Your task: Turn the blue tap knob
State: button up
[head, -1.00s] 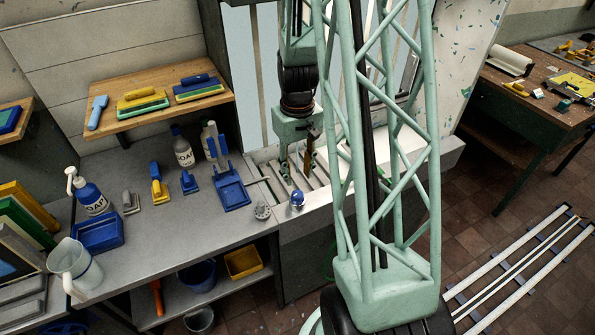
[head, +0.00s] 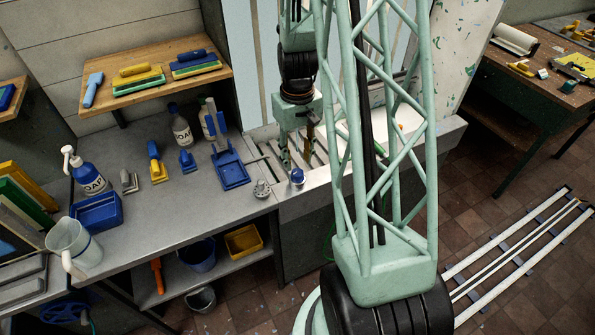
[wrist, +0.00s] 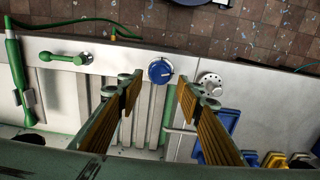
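The blue tap knob (head: 297,176) is on the light front ledge of the sink. In the wrist view its round blue face (wrist: 161,71), with a pale mark, shows between and just beyond my fingertips. My gripper (wrist: 159,88) is open, with one finger on each side of the knob in that view and a visible gap to each. In the head view my gripper (head: 297,150) hangs over the slatted sink, behind the knob. I cannot tell the height of the fingertips over the knob.
A grey round knob (head: 262,188) sits close left of the blue one. A blue tray (head: 232,176) lies on the counter beside the sink. In the wrist view a green tap (wrist: 66,57) and a green hose (wrist: 85,20) lie to the left.

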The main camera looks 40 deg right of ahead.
aim_at(297, 171)
jog(key=shift+f+b, duration=1)
jog(key=shift+f, duration=1.75)
jog(key=shift+c, duration=0.3)
jog(key=c, duration=0.4)
jog(key=shift+o, duration=0.2)
jog(key=m, duration=0.2)
jog(key=shift+m, duration=0.4)
jog(key=o, duration=0.7)
jog(key=shift+o, duration=0.2)
jog(key=shift+r, duration=0.25)
notch_tip(297, 171, up, 12)
jog(key=shift+f, duration=0.15)
